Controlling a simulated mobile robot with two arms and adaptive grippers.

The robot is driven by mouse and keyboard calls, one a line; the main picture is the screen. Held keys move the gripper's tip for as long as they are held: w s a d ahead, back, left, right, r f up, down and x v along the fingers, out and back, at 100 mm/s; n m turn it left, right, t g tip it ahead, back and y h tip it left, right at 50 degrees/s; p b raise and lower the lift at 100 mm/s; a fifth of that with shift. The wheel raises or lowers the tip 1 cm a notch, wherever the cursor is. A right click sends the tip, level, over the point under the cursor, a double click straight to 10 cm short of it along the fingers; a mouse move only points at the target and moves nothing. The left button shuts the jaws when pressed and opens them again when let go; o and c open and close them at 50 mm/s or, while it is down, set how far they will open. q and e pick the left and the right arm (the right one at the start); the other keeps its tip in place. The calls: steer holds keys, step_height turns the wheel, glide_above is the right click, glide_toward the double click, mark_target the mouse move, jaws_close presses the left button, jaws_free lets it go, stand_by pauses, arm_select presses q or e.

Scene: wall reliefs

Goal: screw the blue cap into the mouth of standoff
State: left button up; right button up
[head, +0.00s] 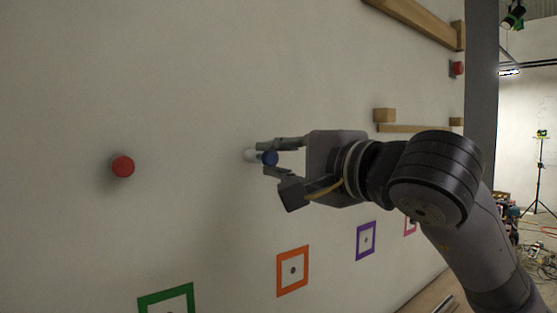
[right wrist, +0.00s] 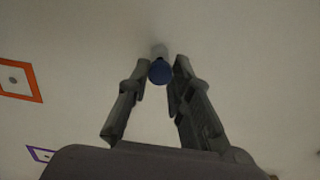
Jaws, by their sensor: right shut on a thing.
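The blue cap (head: 270,158) is between the fingertips of my right gripper (head: 266,159), which is shut on it. The pale standoff (head: 250,155) sticks out from the wall, and the cap sits at its outer end, roughly in line with it. In the right wrist view the blue cap (right wrist: 160,73) covers most of the standoff (right wrist: 159,51), with the fingers of my right gripper (right wrist: 162,67) on either side. The mouth is hidden by the cap, so I cannot tell how deep the cap sits. My left gripper is not in view.
A red-capped knob (head: 123,166) stands on the wall at left, another red one (head: 457,68) at far right. Wooden ledges (head: 415,20) and a block (head: 384,115) project at right. Coloured square frames, such as the orange one (head: 293,270), run along below. The wall around the standoff is clear.

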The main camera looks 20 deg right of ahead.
steer(key=shift+b, duration=0.3)
stand_by(0.6)
steer(key=shift+w+a, duration=0.25)
steer(key=shift+w, duration=0.45)
steer(key=o, duration=0.9)
steer(key=shift+s, duration=0.1)
steer(key=v, duration=1.1)
steer(key=shift+s+d, duration=0.15)
steer(key=shift+s, duration=0.25)
